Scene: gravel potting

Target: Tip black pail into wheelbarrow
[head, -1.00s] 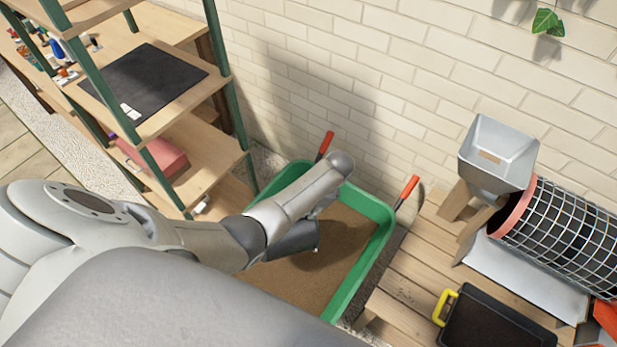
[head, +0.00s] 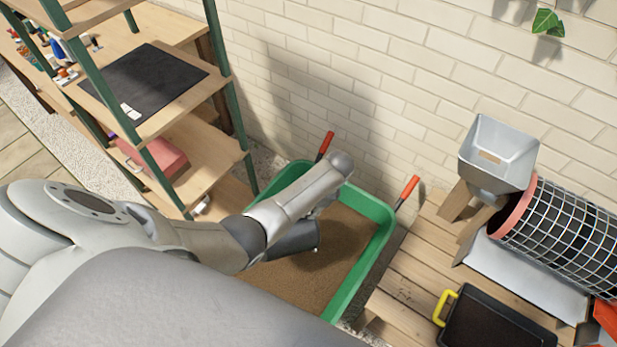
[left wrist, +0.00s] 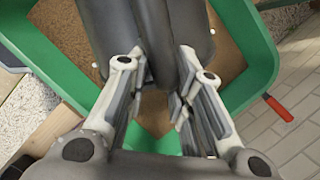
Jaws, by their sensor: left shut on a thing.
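The black pail (left wrist: 188,28) shows as a dark, smooth form at the top middle of the left wrist view. My left gripper (left wrist: 162,78) is shut on it, one finger on each side. The pail's mouth and contents are hidden. In the head view, my left arm reaches over the green wheelbarrow (head: 372,255). It largely hides the gripper and pail there; I cannot tell whether the dark shape under my forearm is the pail. The wheelbarrow's tray holds brown grainy material and also shows in the left wrist view (left wrist: 258,55). My right gripper is not in view.
A wooden shelf unit (head: 190,150) with green posts stands left of the wheelbarrow. At right, a slatted wooden bench (head: 415,260) carries a black tray (head: 497,322) with a yellow handle and a mesh drum (head: 565,235) with a grey hopper (head: 497,153). A brick wall stands behind.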

